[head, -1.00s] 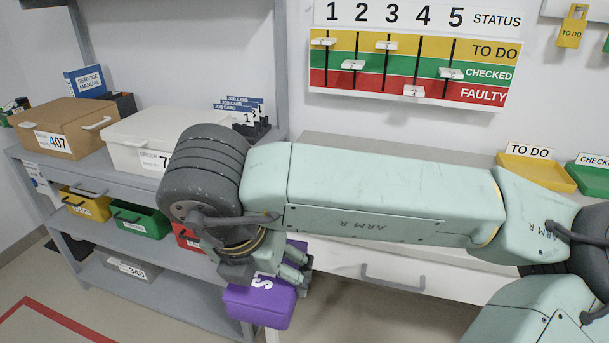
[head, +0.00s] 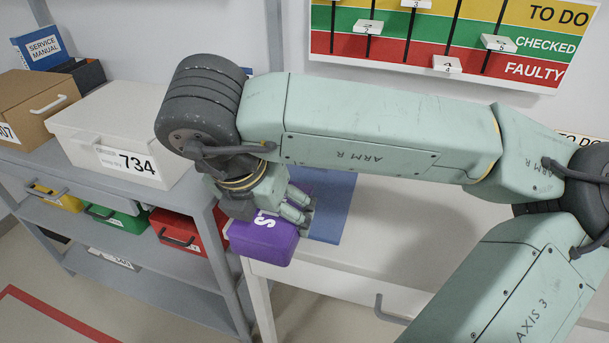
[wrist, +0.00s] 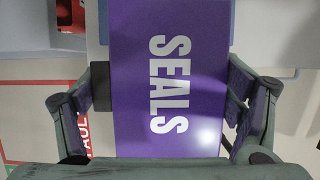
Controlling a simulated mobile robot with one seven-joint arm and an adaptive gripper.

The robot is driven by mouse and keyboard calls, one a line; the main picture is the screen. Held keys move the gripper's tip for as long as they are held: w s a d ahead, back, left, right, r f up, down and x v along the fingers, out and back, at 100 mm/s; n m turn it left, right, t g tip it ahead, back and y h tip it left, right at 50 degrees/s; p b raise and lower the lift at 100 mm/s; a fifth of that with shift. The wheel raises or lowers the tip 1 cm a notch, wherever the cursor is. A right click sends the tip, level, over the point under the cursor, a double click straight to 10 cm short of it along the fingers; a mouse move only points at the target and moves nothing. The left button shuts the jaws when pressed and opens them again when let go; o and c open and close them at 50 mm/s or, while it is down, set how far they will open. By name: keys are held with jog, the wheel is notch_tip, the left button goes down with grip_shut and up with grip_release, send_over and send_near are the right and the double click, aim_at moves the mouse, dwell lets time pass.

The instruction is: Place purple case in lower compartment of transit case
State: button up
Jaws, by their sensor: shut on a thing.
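The purple case (head: 262,240), lettered SEALS, hangs in my gripper (head: 268,208), partly hidden by its fingers. In the wrist view, the purple case (wrist: 135,55) lies between the two fingers of my gripper (wrist: 168,92), which are shut on its sides. In the head view it appears at the front left corner of the white bench, overlapping a blue mat; I cannot tell its height above the bench. I cannot identify a transit case or its lower compartment in these frames.
The white bench (head: 400,235) bears the blue mat (head: 332,205) and is otherwise largely clear. A grey shelf unit (head: 215,285) at left holds a white box 734 (head: 105,120), a brown box (head: 38,105), and yellow, green and red bins (head: 180,232). A status board (head: 430,45) hangs behind.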

jog(key=w+d+p, duration=0.1)
jog(key=w, duration=0.3)
jog(key=w+d+p, duration=0.1)
jog(key=w+d, duration=0.1)
jog(key=w, duration=0.2)
jog(key=w+d+f+p, duration=0.1)
jog(key=w+d+p, duration=0.1)
jog(key=w, duration=0.3)
jog(key=shift+d+f, duration=0.1)
jog(key=shift+d, duration=0.15)
notch_tip(320, 180, down, 3)
jog(key=shift+w+f+p, duration=0.15)
jog(key=shift+f+p, duration=0.05)
jog(key=shift+p, duration=0.6)
jog(key=shift+f, duration=0.15)
jog(key=shift+f+b, duration=0.15)
jog(key=shift+b, duration=0.2)
jog(key=o, duration=1.6)
jog(key=shift+c, duration=0.2)
